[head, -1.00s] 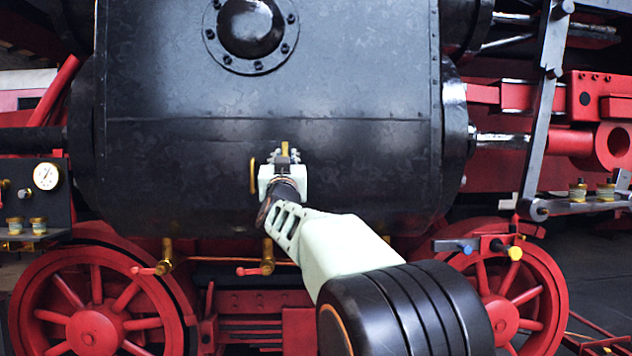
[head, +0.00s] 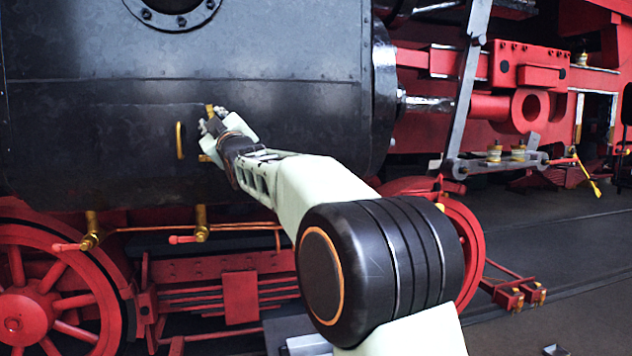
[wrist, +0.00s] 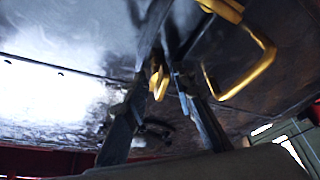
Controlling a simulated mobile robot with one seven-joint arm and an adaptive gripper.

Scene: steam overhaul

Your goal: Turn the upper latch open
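My gripper (head: 207,125) is at the side of the black boiler-like casing (head: 110,120), with its fingertips at a small brass piece (head: 209,110) that looks like the upper latch. In the wrist view one dark finger is on each side of a narrow brass piece (wrist: 158,82). Whether they press on it cannot be told. A brass bow handle (head: 180,140) is just left of the gripper, and it also shows in the wrist view (wrist: 250,75). A second small brass piece (head: 204,158) shows below the gripper, partly hidden by it.
Brass valves with red levers (head: 90,232) hang below the casing, above a red spoked wheel (head: 38,300). Red rods and a grey link (head: 468,90) stand to the right. The floor (head: 570,250) at right is open.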

